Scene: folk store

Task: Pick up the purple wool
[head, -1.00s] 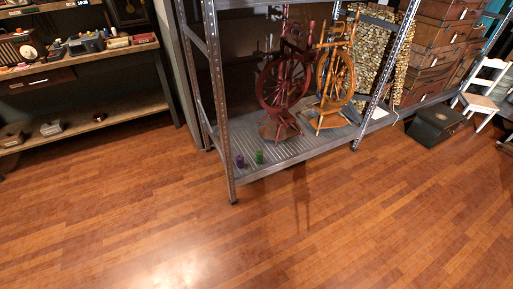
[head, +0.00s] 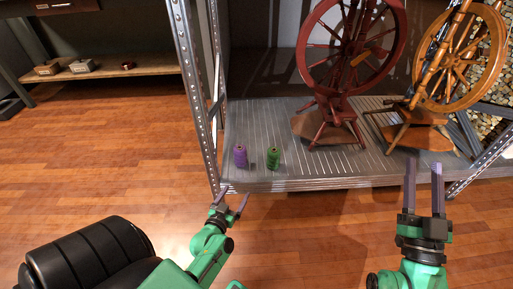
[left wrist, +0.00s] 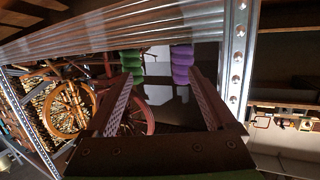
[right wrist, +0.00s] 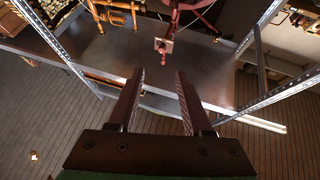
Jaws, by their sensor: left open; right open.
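The purple wool (head: 240,156) is a small upright spool near the front left corner of the grey metal shelf (head: 310,184). In the left wrist view the purple wool (left wrist: 182,64) shows ahead, right of the middle between the fingers. A green spool (head: 273,158) stands just right of it. My left gripper (head: 231,203) is open and empty, in front of and below the purple wool in the head view, apart from it. My right gripper (head: 424,172) is open and empty at the shelf's front edge on the right, away from the wool.
A perforated metal post (head: 192,100) rises at the shelf's left corner, close to the purple wool. A dark red spinning wheel (head: 352,50) and an orange one (head: 462,60) stand on the shelf to the right. Wooden floor (head: 110,175) lies open at left.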

